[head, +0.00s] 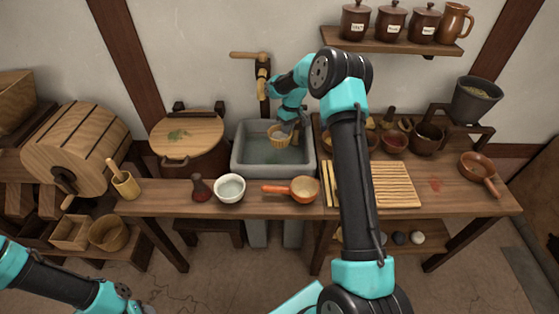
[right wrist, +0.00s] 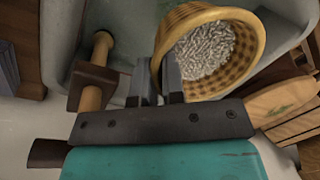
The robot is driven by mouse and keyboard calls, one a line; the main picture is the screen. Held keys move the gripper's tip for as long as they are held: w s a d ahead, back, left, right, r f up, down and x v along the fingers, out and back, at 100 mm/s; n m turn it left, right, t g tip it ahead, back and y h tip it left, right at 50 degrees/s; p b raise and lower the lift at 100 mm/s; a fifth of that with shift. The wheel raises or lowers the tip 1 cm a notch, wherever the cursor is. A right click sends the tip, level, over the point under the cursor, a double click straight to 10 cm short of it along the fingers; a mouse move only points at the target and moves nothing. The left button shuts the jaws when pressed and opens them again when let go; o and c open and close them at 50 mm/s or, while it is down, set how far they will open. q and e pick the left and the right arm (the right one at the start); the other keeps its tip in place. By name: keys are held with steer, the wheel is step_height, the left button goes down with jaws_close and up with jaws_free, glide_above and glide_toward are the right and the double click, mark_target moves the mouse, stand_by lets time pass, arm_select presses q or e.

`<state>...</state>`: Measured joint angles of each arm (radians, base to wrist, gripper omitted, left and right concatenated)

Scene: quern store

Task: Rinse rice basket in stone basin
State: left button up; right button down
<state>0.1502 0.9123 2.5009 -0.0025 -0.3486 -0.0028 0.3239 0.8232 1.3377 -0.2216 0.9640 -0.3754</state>
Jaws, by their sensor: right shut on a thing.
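A small woven basket (head: 279,137) is over the water in the grey stone basin (head: 238,165). The right wrist view shows the basket (right wrist: 252,70) tilted in the picture, with white rice (right wrist: 205,50) inside. I cannot tell whether the basket's bottom touches the water. My left arm is at the lower left of the head view, and its gripper fingers are not visible there.
A wooden tap (head: 262,75) is on the wall behind the basin. A white bowl (head: 230,189) and a handled pan (head: 303,189) stand on the table in front of it. A lidded wooden tub (head: 187,135) is left of the basin, and a slatted board (head: 397,184) lies to the right.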

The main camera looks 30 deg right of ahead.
steer(key=shift+r, duration=0.95)
stand_by(1.7)
steer(key=shift+r, duration=1.95)
steer(key=shift+a, duration=0.15)
